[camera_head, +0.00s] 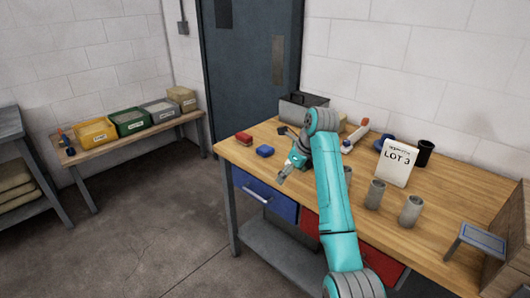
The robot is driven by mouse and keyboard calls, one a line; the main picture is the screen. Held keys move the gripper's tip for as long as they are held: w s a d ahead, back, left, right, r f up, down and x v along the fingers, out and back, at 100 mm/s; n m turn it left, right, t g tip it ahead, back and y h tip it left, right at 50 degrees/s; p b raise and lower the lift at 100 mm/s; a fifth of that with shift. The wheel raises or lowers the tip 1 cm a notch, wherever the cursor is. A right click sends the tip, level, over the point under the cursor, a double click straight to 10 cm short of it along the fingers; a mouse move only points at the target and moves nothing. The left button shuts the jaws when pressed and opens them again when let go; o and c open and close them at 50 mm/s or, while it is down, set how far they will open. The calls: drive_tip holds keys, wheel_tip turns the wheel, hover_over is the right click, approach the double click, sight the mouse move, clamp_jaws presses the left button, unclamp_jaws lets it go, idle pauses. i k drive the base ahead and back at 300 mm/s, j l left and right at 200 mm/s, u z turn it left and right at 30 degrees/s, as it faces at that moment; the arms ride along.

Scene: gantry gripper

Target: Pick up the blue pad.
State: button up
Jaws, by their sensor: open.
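The blue pad (265,151) is a small flat block lying on the wooden workbench (335,178) near its front left edge. My gripper (282,179) is open and empty, to the right of the pad and nearer the bench's front edge. It points down and left and looks apart from the pad. The pad is in plain view and nothing covers it.
A red block (243,138) lies left of the blue pad. My arm crosses the bench and hides part of it. Grey cylinders (375,194), a "LOT 3" sign (397,163) and a black cup (424,152) stand to the right.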

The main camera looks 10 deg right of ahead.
sight(265, 151)
drive_tip(key=i, duration=1)
